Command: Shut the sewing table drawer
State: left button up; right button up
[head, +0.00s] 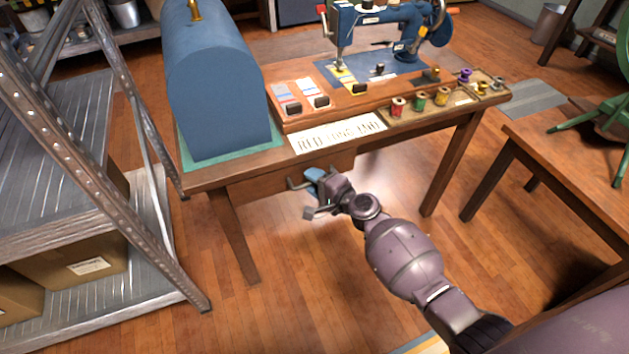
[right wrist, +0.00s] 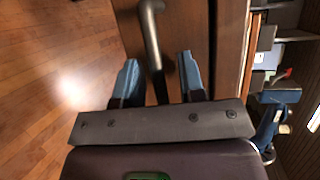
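The sewing table (head: 470,112) is wooden, and its drawer front (head: 335,161) sits under the top's front edge. No drawer interior shows, and I cannot tell how far out the drawer is. My right gripper (head: 311,193) is in front of the drawer, under the table edge. In the right wrist view, its two blue fingers (right wrist: 158,80) are apart. The grey metal handle (right wrist: 150,30) runs between them, beside the brown wood of the drawer front (right wrist: 187,30). I see no clear grip on the handle. My left gripper is not in view.
A blue domed case (head: 215,85), a blue sewing machine (head: 385,25), thread spools (head: 420,102) and a lettered sign (head: 338,133) are on the tabletop. A metal shelf (head: 120,130) stands close at left, another table (head: 560,150) at right. Floor before the drawer is clear.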

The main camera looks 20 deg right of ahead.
jog(key=shift+s+d, duration=0.15)
jog(key=shift+s, duration=0.15)
jog(key=p+v, duration=0.1)
jog(key=v, duration=0.9)
jog(key=shift+r, duration=0.2)
jog(key=shift+s, duration=0.1)
